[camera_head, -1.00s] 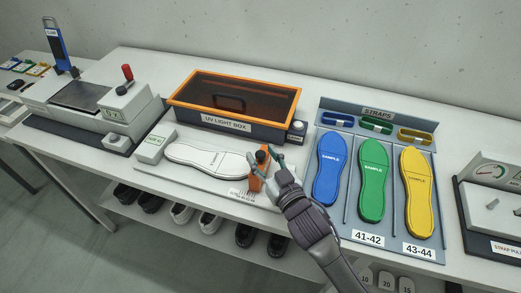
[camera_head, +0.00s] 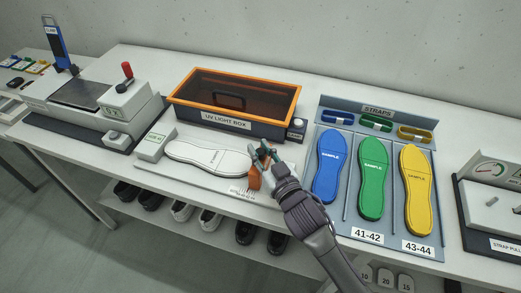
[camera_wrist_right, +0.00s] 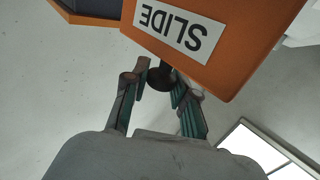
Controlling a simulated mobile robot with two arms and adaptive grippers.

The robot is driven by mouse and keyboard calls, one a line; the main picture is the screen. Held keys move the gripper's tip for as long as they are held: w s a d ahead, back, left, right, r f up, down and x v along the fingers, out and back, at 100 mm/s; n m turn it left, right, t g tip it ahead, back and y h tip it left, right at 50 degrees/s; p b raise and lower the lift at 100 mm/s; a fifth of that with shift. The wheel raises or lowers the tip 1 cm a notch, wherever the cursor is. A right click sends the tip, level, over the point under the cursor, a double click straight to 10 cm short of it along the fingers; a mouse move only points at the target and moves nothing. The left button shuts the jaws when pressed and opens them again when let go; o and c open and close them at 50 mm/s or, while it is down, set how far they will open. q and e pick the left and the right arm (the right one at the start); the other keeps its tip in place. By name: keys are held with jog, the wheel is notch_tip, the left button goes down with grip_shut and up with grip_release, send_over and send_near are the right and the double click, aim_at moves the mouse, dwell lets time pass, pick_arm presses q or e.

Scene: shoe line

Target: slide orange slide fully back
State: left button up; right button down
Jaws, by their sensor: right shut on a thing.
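The orange slide (camera_head: 254,179) stands on the white measuring board (camera_head: 218,185), at the right end of the white sole (camera_head: 208,158). My right gripper (camera_head: 262,151) is at the top of the slide and covers part of it. In the right wrist view the slide (camera_wrist_right: 245,55) carries an upside-down "SLIDE" label. There my right gripper (camera_wrist_right: 158,80) is shut with its fingers on either side of the slide's dark knob (camera_wrist_right: 162,78). My left gripper is in neither view.
The UV light box (camera_head: 240,100) stands behind the board. The small grey-white box (camera_head: 153,143) is at the board's left end. The strap rack (camera_head: 400,245) with blue, green and yellow samples stands close on the right.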

jog(key=d+p, duration=0.1)
jog(key=d, duration=0.1)
jog(key=s+d, duration=0.1)
jog(key=d, duration=0.1)
jog(key=s+d+p, duration=0.1)
jog(key=d, duration=0.1)
jog(key=shift+p, duration=0.3)
jog(key=shift+f, duration=0.1)
jog(key=c, duration=1.2)
grip_release()
jog(key=shift+o, duration=1.2)
jog(key=shift+d, duration=0.2)
jog(key=shift+s, duration=0.15)
jog(key=v, duration=1.1)
jog(key=shift+s+d, duration=0.2)
jog(key=shift+s, duration=0.15)
